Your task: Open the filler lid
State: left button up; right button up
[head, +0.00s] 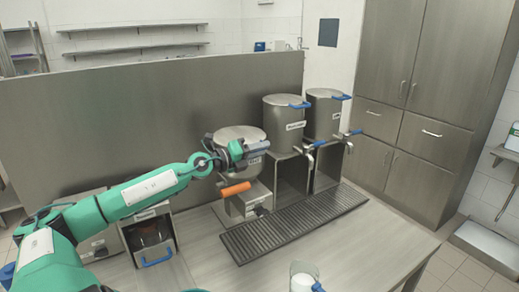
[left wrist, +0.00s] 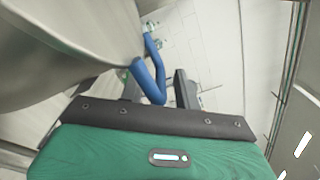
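The nearest filler (head: 238,134) is a round steel vessel with a steel lid, on a metal stand in the middle of the head view. The lid looks shut. In the left wrist view, a blue handle (left wrist: 149,82) on the steel vessel (left wrist: 75,40) lies in front of and between the fingers of my left gripper (left wrist: 160,90). The fingers look apart, with a gap to the handle; contact is not clear. My right gripper is not in view.
Two more steel vessels with blue handles (head: 283,122) (head: 325,113) stand to the right. An orange handle (head: 235,189) sticks out below the gripper. A slatted drip tray (head: 295,223) lies in front. A white cup with a blue handle (head: 303,278) stands at the counter's front.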

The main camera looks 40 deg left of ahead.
pick_arm(q)
jog(key=shift+w, duration=0.15)
jog(key=c, duration=0.6)
grip_shut()
